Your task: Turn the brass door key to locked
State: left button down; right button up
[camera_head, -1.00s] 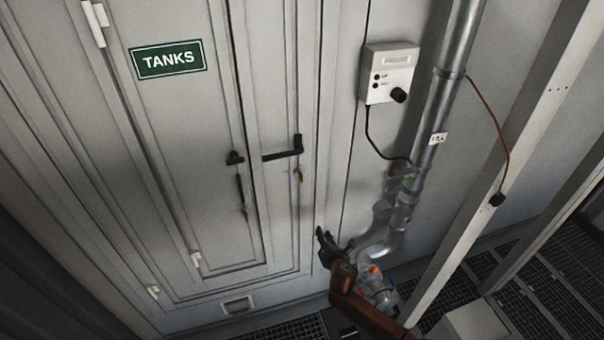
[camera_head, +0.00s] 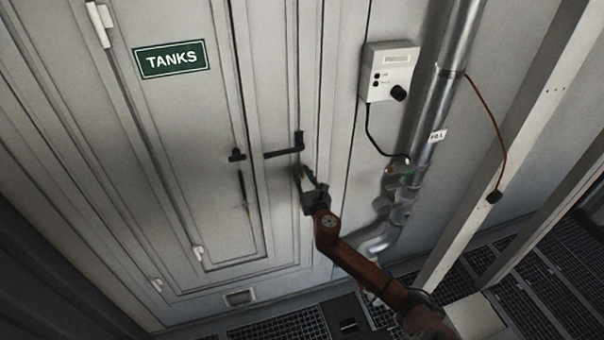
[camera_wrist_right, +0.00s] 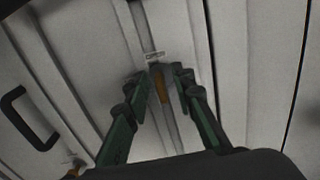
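The grey door's right side has a black lever handle (camera_head: 284,152). Just below the lever, my right gripper (camera_head: 304,174) is up against the door and covers the spot where a brass piece hung. In the right wrist view a brass-coloured piece (camera_wrist_right: 162,86), which looks like the key or its tag, hangs below a small pale plate (camera_wrist_right: 154,57). My right gripper's green-and-black fingers (camera_wrist_right: 163,77) stand apart on either side of it; contact is not clear. Its turn angle cannot be read. My left gripper is out of view.
To the right are a white control box (camera_head: 390,70) with cable, a metal pipe (camera_head: 450,60) and a pale post (camera_head: 500,150). Grating covers the floor.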

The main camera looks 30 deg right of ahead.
jog(key=shift+w, duration=0.2)
jog(key=shift+c, duration=0.3)
jog(key=shift+d, duration=0.1)
grip_shut()
